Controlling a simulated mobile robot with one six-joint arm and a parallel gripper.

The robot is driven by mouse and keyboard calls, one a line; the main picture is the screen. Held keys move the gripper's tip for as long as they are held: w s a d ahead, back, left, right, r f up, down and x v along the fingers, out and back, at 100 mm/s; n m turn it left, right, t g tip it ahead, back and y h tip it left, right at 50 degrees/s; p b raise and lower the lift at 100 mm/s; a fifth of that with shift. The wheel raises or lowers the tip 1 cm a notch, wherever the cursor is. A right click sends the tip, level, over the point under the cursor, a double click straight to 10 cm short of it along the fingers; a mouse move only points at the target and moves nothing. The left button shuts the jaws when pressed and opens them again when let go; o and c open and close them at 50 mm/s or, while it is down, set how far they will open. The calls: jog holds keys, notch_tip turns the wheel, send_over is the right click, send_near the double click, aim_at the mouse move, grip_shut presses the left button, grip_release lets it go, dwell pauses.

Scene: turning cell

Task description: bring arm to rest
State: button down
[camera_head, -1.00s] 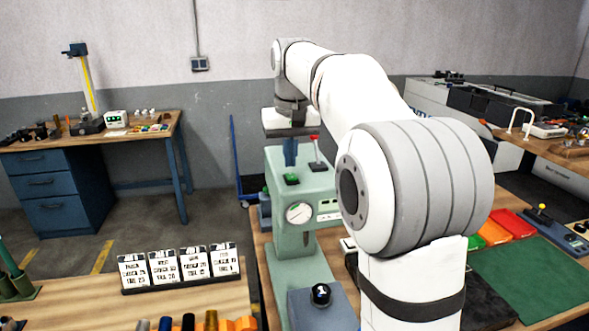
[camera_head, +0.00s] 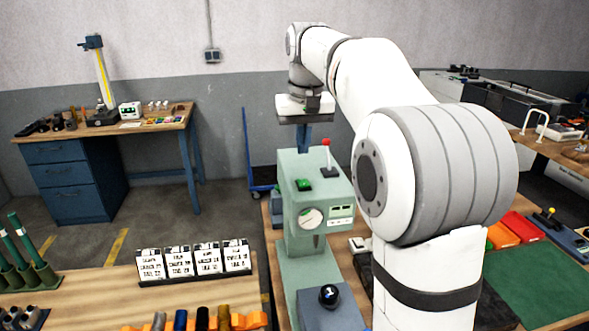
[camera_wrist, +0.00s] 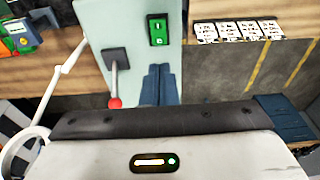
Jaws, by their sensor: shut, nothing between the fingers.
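My arm reaches from the lower right of the head view up and away. My gripper (camera_head: 303,146) hangs at its end, pointing down over the far side of a green press-like machine (camera_head: 302,238). Its blue fingers are together with nothing between them. In the head view the fingertips overlap the machine's upper edge; I cannot tell the exact gap.
The machine has a red-knobbed lever (camera_head: 327,158) near my gripper and a green switch (camera_head: 303,184). A row of white cards (camera_head: 193,262) stands on the front-left bench. Orange and red bins (camera_head: 520,227) and a green mat (camera_head: 535,287) lie right. Open floor (camera_head: 150,228) lies left.

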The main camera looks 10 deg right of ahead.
jog(key=s+f+t+b, duration=0.1)
jog(key=s+f+b, duration=0.6)
jog(key=s+f, duration=1.7)
jog(key=s, duration=0.4)
jog(key=shift+d+t, duration=0.3)
jog(key=shift+d, duration=0.1)
jog(key=shift+f, duration=0.1)
